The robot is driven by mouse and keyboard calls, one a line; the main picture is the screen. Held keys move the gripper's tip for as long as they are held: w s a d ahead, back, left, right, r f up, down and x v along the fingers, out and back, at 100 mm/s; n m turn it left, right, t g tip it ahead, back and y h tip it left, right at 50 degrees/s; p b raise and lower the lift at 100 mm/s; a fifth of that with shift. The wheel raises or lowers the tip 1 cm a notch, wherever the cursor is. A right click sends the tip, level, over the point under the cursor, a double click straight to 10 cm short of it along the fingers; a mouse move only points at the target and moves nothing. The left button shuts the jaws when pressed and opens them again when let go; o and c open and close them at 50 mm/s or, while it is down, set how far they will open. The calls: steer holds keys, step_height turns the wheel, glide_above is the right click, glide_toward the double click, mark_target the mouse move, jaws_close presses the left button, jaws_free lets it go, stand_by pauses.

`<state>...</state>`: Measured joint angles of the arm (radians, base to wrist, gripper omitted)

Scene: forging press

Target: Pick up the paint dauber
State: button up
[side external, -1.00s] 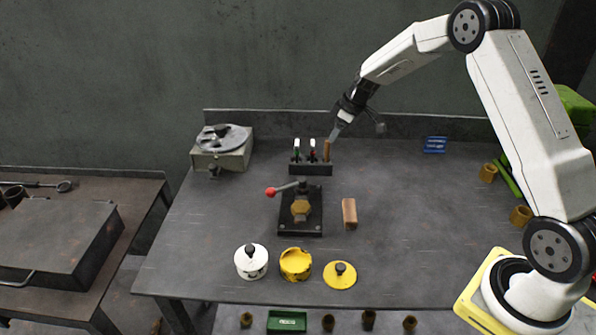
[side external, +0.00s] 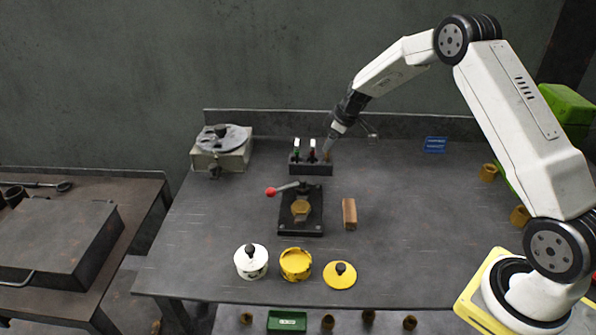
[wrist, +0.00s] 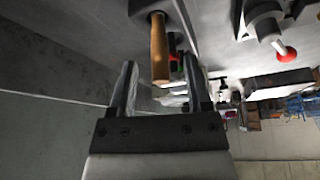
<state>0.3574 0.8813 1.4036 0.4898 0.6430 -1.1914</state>
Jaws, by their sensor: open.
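A black rack (side external: 311,170) at the back of the bench holds upright tools. The fingers are apart, with a visible gap on each side of the handle. The dauber's head is hidden in the rack.
Close beside the dauber are a red-marked tool (side external: 312,145) and a green-and-white one (side external: 296,146). A black fixture with a red-knobbed lever (side external: 271,192) stands in front of the rack. A wooden block (side external: 349,213) lies to its right. The bench's right middle is clear.

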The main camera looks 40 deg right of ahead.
mark_target(327, 155)
steer(key=shift+x, duration=1.95)
jaws_close()
